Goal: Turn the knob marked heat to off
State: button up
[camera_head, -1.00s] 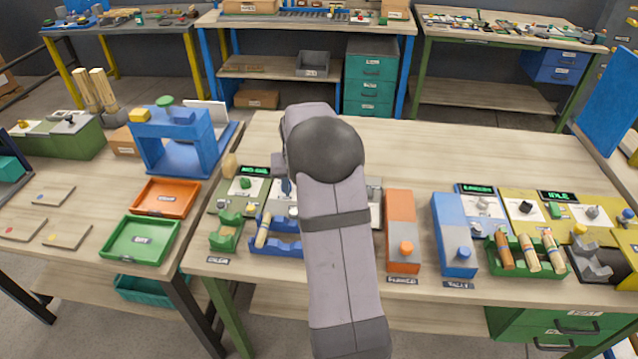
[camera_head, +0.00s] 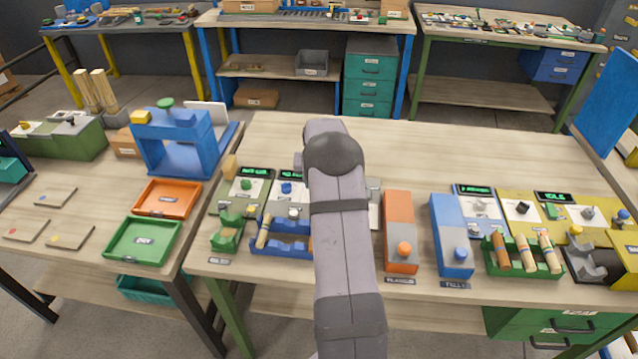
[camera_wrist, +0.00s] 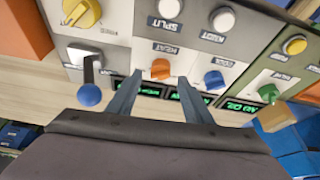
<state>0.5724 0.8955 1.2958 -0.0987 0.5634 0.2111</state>
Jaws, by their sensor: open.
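In the wrist view an orange knob (camera_wrist: 160,69) sits on a pale panel, with an upside-down label (camera_wrist: 165,48) beside it that seems to read HEAT. My gripper (camera_wrist: 160,77) is open, with one fingertip on each side of this knob. Whether the fingers touch it, and which setting it points to, I cannot tell. In the head view my arm hides the gripper and the orange knob.
A blue knob (camera_wrist: 213,80) is close right of the fingers and a green knob (camera_wrist: 268,93) is farther right. A lever with a blue ball (camera_wrist: 89,94) stands left. White buttons (camera_wrist: 168,8) and a yellow dial (camera_wrist: 82,12) lie beyond.

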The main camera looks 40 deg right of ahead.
jog(key=shift+p+x, duration=0.4)
jog(key=shift+x, duration=1.05)
jog(key=c, duration=1.1)
